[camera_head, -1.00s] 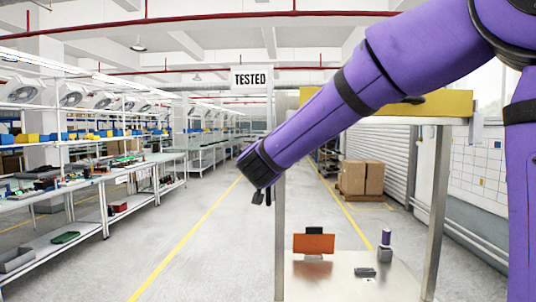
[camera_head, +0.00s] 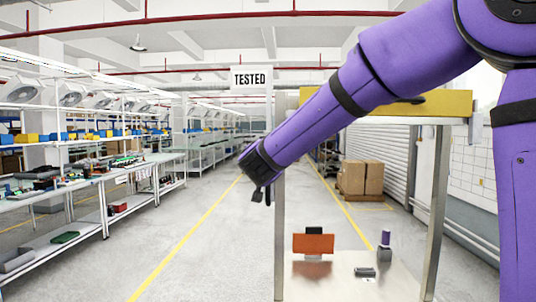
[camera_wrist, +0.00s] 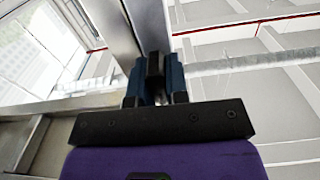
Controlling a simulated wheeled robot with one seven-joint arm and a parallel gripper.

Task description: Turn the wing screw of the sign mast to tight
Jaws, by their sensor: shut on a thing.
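The sign mast carries a white "TESTED" sign (camera_head: 250,78) at its top. My gripper (camera_head: 262,192) is beside the mast, left of the steel post of the bench frame. In the wrist view its two blue fingers (camera_wrist: 155,84) are shut around a dark piece, which looks like the wing screw (camera_wrist: 154,66). A bright metal upright, seemingly the mast (camera_wrist: 147,22), rises just behind it. My wrist hides most of the screw in the head view, so its angle cannot be told.
A steel bench (camera_head: 345,285) stands below and right, with an orange panel (camera_head: 313,243), a purple-topped object (camera_head: 385,240) and a small dark item (camera_head: 365,272). A yellow beam (camera_head: 440,104) spans above it. Shelving lines the left; the aisle floor is clear.

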